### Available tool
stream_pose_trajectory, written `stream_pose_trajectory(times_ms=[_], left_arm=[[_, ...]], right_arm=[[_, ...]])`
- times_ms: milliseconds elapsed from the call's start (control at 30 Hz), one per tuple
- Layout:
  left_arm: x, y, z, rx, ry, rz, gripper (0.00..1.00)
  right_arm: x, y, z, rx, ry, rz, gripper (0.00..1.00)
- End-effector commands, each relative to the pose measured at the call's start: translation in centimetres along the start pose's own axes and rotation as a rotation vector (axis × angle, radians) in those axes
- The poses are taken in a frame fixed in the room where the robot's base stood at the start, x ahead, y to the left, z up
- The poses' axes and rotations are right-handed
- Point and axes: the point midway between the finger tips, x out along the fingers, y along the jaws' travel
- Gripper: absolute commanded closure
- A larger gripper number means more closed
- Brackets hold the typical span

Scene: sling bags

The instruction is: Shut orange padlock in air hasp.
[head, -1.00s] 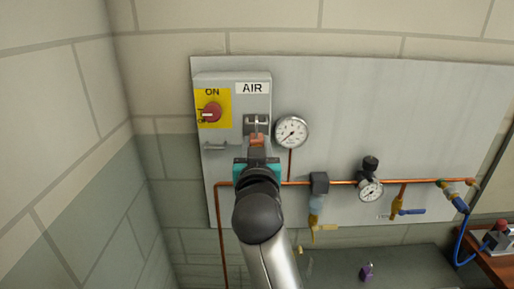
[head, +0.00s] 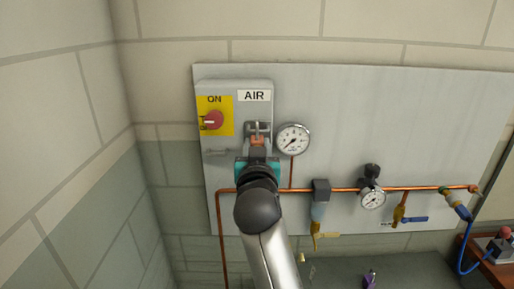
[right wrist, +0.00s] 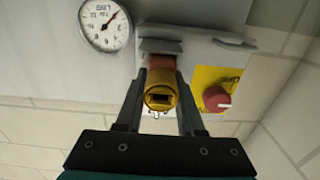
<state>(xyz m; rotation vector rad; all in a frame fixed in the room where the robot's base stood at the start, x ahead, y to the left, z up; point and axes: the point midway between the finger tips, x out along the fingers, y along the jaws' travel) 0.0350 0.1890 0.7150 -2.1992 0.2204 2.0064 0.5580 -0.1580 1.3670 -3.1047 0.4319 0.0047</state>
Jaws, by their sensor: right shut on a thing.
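The orange padlock (head: 257,141) is held upright just below the grey air hasp (head: 258,128) on the box labelled AIR (head: 255,96). In the right wrist view, the padlock (right wrist: 161,92) shows its brass-coloured underside and keyway, with the hasp (right wrist: 160,47) right beyond it. My right gripper (head: 257,152) is shut on the padlock's body, with one dark finger on each side in the wrist view (right wrist: 160,110). The shackle is mostly hidden, so I cannot tell whether it is shut. My left gripper is not in view.
A red knob (head: 213,120) on a yellow plate sits left of the hasp. A round gauge (head: 293,139) is close on the right. A copper pipe (head: 340,189) crosses the panel below. A purple padlock (head: 369,277) stands on the grey surface at lower right.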

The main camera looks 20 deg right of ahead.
Motion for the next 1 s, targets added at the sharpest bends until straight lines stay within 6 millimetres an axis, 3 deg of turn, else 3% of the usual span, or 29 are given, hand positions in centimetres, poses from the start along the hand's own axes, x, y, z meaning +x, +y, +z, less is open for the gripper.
stream_pose_trajectory(times_ms=[500, 1000], left_arm=[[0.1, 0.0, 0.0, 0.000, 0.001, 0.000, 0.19], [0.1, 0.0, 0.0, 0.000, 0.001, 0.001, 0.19]], right_arm=[[1.5, 0.1, -0.1, 0.000, 0.003, 0.000, 1.00], [1.7, 0.1, 0.0, 0.000, 0.002, 0.000, 1.00]])
